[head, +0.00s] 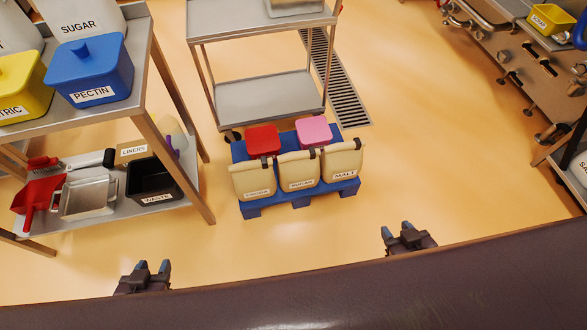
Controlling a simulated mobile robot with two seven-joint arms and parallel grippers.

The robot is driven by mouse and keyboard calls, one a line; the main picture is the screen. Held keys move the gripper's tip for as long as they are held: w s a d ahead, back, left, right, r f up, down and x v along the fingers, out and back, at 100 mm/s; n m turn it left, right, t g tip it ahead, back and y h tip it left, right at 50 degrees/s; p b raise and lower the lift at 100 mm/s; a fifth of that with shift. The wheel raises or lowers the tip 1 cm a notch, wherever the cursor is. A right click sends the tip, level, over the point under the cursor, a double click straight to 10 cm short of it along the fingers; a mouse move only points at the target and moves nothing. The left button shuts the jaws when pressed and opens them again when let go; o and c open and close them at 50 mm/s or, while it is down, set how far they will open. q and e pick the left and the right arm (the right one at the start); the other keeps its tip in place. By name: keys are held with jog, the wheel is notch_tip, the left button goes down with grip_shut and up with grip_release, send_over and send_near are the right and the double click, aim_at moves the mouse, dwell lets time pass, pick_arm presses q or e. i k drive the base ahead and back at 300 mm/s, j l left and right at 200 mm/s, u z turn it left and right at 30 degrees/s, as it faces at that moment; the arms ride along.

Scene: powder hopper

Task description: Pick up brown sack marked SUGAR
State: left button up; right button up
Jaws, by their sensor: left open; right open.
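Three tan-cream sacks stand side by side on a blue pallet (252,212) on the floor. The middle sack (299,168) has a small label that seems to read SUGAR, though it is hard to make out. The left sack (252,177) has a label too small to read surely. The right sack (343,162) is marked MALT. My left gripper (153,268) is open and empty, low and left of the pallet. My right gripper (397,232) is open and empty, right of and nearer than the pallet. Neither touches a sack.
A red block-like item (263,140) and a pink one (314,132) sit behind the sacks. A steel cart (262,98) stands behind the pallet. The left rack holds a white SUGAR bin (82,22) and a blue PECTIN tub (90,72). Floor right of the pallet is clear.

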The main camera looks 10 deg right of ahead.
aim_at(299, 170)
jog(key=i+j+z, duration=0.1)
jog(key=j, duration=0.3)
jog(key=i+j+z, duration=0.15)
jog(key=j, duration=0.3)
jog(key=i+j+z, duration=0.1)
jog(key=j, duration=0.3)
jog(key=i+j+z, duration=0.1)
jog(key=j, duration=0.35)
jog(key=i, duration=0.35)
